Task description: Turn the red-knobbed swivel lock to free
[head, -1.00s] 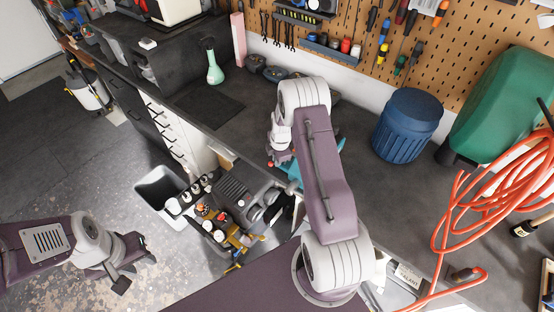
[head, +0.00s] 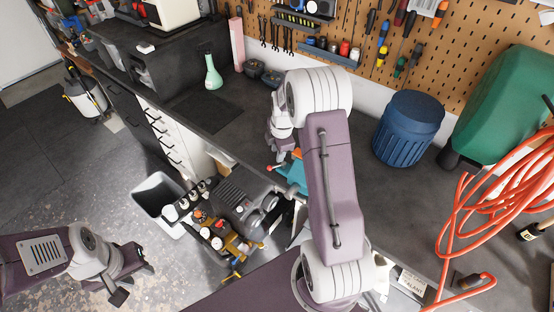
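A small red knob (head: 271,168) shows at the bench's front edge, beside a teal body (head: 292,174) that my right arm partly covers. This looks like the swivel lock, but its turn position is too small and hidden to tell. My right arm reaches up and bends back down to the left; its wrist is just above the knob and teal part. The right gripper (head: 280,153) is close to them, mostly hidden by its own wrist, so contact and finger opening are unclear. My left gripper (head: 132,283) hangs empty at the lower left over the floor, fingers apart.
A blue ribbed container (head: 408,128), a green case (head: 505,105) and an orange hose (head: 480,210) occupy the bench's right side. A green bottle (head: 213,78) stands behind left. Dark bench top (head: 250,105) is clear between. A cart with bottles (head: 205,215) stands below the edge.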

